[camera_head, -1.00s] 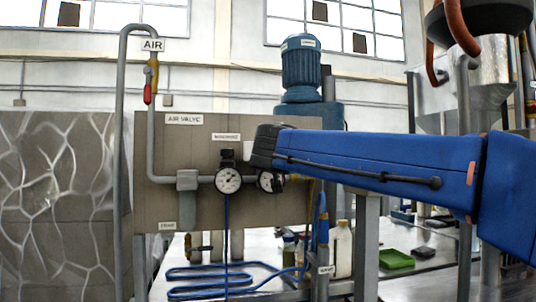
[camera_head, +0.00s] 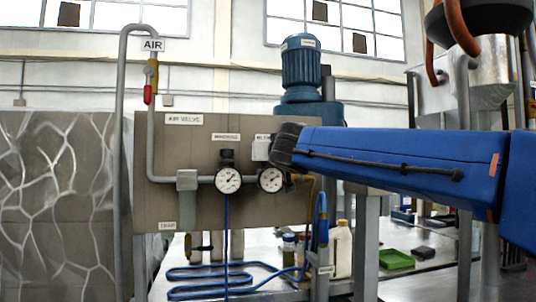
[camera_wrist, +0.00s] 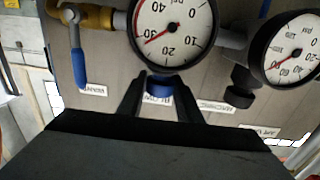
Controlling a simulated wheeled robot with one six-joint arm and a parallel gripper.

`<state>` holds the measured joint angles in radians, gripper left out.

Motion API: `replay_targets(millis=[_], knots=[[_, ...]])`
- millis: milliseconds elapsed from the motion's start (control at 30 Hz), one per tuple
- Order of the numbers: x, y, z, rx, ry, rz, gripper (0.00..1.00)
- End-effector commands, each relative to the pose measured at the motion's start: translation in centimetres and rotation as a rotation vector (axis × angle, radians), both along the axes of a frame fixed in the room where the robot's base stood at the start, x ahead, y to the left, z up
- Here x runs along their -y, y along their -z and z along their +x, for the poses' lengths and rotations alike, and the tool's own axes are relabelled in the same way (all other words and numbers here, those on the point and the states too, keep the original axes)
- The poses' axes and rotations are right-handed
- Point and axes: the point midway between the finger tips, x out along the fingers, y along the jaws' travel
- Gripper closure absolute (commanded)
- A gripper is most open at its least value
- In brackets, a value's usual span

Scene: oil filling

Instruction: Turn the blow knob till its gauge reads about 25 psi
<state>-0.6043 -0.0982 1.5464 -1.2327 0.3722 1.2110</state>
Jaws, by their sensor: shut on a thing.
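The blow gauge (camera_wrist: 172,28) is a white dial in a black ring, upside down in the wrist view. The blue blow knob (camera_wrist: 160,84) sits beside the gauge, above the BLOW label in this view. My gripper (camera_wrist: 160,90) is shut on this knob, a black finger on each side. In the head view the blow gauge (camera_head: 270,179) shows fully, but its needle is too small to read. The knob is hidden there behind my wrist.
A second gauge (camera_head: 228,181) with a black knob (camera_wrist: 241,84) is next to the blow gauge on the grey panel (camera_head: 185,140). A blue-handled valve (camera_wrist: 78,62) is on the other side. Grey pipe and blue hose run around the panel.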

Motion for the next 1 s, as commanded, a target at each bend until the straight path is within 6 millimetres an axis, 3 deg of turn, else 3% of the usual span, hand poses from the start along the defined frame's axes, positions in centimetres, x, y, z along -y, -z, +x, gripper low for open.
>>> replay_targets(millis=[667, 700, 767, 1000], knots=[[-0.05, 0.12, 0.00, 0.004, -0.101, 0.002, 0.90], [-0.04, 0.11, 0.00, 0.005, -0.100, 0.002, 0.61], [-0.04, 0.10, -0.01, 0.005, -0.100, 0.002, 0.49], [-0.01, 0.02, -0.02, 0.006, -0.100, 0.002, 0.49]])
